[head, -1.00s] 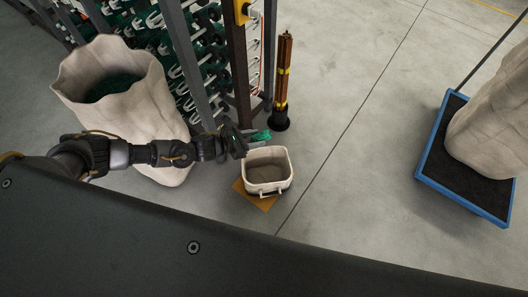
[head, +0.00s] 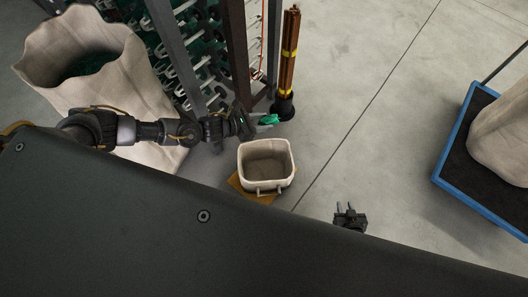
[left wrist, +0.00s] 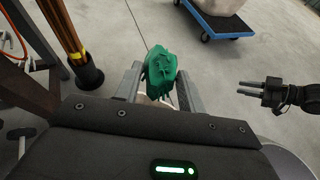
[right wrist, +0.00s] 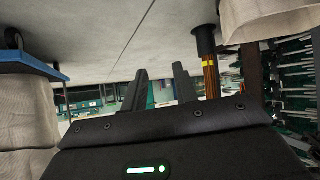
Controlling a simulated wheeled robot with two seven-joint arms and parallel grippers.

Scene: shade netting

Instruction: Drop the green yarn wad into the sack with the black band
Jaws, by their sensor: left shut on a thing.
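The green yarn wad (head: 269,119) is held between the fingers of my left gripper (head: 262,122). In the left wrist view the wad (left wrist: 161,68) sits between both fingertips, above the floor. A tall beige sack (head: 135,92) with green material inside stands at the left, behind my left arm. Another beige sack (head: 502,135) stands at the right edge, partly out of frame. I cannot make out a black band on either sack. My right gripper (head: 345,209) is open and empty over the floor; its spread fingers (right wrist: 159,82) show in the right wrist view.
A small cream bin (head: 253,180) stands on a tan sheet (head: 235,184), just below the wad in the head view. A blue-edged trolley (head: 447,137) carries the right sack. A metal rack (head: 232,55) and a copper-coloured post (head: 289,50) stand behind. Floor between bin and trolley is clear.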

